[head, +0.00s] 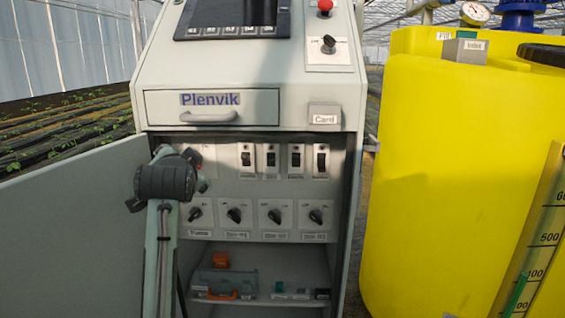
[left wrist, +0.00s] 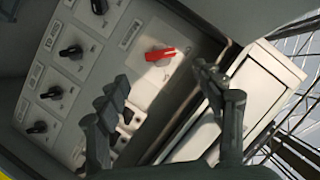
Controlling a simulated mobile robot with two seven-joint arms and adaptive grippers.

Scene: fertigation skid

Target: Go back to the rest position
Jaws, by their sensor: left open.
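My left arm reaches up in the head view, with the left gripper (head: 190,172) in front of the left part of the open cabinet's switch panel (head: 255,187). In the left wrist view the two fingers of my left gripper (left wrist: 165,92) stand wide apart with nothing between them. A red rotary knob (left wrist: 160,54) on a pale plate lies beyond the fingers, apart from them. In the head view my wrist and gripper hide most of that spot. My right gripper is not in view.
The open cabinet door (head: 70,222) is close on the left of my arm. A drawer (head: 212,107) is shut above the panel. A shelf below holds a grey toolbox (head: 222,284) and small items. A large yellow tank (head: 445,190) stands on the right.

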